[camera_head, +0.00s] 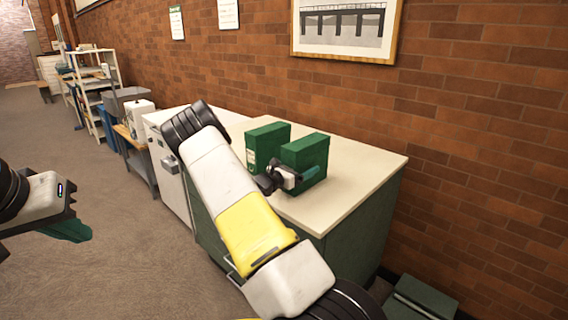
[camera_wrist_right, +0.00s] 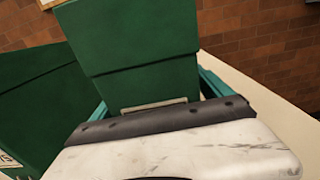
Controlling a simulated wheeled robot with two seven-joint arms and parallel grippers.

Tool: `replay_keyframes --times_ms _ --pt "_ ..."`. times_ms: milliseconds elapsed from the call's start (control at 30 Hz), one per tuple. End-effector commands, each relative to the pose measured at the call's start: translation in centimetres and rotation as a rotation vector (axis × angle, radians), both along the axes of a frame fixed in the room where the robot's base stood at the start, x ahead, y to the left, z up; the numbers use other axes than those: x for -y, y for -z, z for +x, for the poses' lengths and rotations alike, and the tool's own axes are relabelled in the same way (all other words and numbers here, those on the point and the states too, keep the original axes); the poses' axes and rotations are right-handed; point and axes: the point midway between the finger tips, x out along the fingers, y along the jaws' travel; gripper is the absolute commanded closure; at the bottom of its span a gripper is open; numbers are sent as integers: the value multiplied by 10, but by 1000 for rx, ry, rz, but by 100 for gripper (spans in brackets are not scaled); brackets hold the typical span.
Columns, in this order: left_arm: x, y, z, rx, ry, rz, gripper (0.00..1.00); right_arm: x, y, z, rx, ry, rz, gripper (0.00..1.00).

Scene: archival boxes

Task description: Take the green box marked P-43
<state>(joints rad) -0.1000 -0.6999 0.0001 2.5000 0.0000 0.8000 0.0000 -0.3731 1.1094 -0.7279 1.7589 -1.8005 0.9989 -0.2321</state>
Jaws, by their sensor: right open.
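Two green boxes stand upright side by side on a pale countertop (camera_head: 345,200). The left box (camera_head: 267,141) has a pale label low on its front; the right box (camera_head: 308,151) is partly covered by my right gripper (camera_head: 308,174). No P-43 mark is readable on either. In the right wrist view, my right gripper (camera_wrist_right: 155,98) is open, its teal fingers on both sides of the right box (camera_wrist_right: 135,45). The left box (camera_wrist_right: 42,108) leans into that view at the left, a piece of its label showing. My left gripper (camera_head: 70,230) hangs over the floor, away from the boxes; its jaw gap is unclear.
A brick wall (camera_head: 470,120) with a framed picture (camera_head: 345,28) stands behind the counter. A dark green box-like item (camera_head: 420,298) is on the floor at lower right. Shelves (camera_head: 88,80) and a small table (camera_head: 133,145) stand further left. The carpet (camera_head: 130,270) is open.

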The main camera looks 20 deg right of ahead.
Motion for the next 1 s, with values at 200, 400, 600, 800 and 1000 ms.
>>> replay_keyframes --times_ms 200,400,600,800,1000 --pt "0 0 0 0 0 0 100 -1 0 0 0 0 0 38" --pt "0 0 0 0 0 0 100 -1 0 0 0 0 0 78" --pt "0 0 0 0 0 0 100 0 -2 0 2 0 -3 100" --pt "0 0 0 0 0 0 100 0 -2 0 2 0 -3 100" --pt "0 0 0 0 0 0 100 -1 -11 0 5 0 -3 100"
